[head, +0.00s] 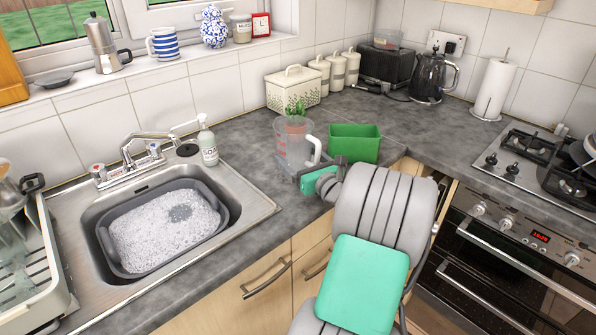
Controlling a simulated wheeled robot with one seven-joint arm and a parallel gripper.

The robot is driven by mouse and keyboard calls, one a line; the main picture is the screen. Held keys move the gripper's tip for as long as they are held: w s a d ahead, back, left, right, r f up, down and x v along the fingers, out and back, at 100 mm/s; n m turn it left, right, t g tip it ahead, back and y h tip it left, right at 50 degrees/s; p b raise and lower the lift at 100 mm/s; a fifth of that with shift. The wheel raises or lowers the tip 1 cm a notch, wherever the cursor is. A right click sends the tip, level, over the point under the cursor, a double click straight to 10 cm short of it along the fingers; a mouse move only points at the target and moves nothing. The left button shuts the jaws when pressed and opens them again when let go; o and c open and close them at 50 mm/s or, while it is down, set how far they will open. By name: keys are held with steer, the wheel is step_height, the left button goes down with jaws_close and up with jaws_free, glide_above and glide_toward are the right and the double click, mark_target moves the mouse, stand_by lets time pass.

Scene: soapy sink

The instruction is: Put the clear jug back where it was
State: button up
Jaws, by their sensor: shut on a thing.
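The clear jug (291,146), see-through with red markings and a pale handle, is upright over the worktop, right of the sink. My gripper (308,172) is at the jug's lower right side, by the handle, and is shut on the jug. The fingertips are partly hidden by the jug and my own wrist. I cannot tell whether the jug's base touches the worktop (245,160).
A green open box (354,143) stands close right of the jug. A green plant (295,107) shows at the jug's top. The sink holds a grey basin (222,221) of suds; a soap bottle (207,142) stands behind. A cream bread bin (293,88) is against the wall.

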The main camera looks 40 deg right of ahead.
steer(key=shift+w+d+f, duration=0.1)
steer(key=shift+w+f, duration=0.2)
steer(key=shift+f, duration=0.05)
steer(key=shift+w+f+b, duration=0.1)
steer(key=shift+f+b, duration=0.2)
steer(key=shift+f, duration=1.3)
steer(key=shift+f, duration=0.1)
steer(key=shift+d+f, duration=0.1)
steer(key=shift+f, duration=0.05)
steer(key=o, duration=1.5)
steer(key=shift+o, duration=0.2)
steer(key=s, duration=0.4)
steer(key=s+a, duration=0.1)
steer(key=s, duration=0.3)
steer(key=s+a, duration=0.1)
steer(key=s, duration=0.2)
steer(key=shift+s+a+r, duration=0.15)
steer(key=shift+s+r, duration=0.05)
steer(key=shift+s, duration=0.2)
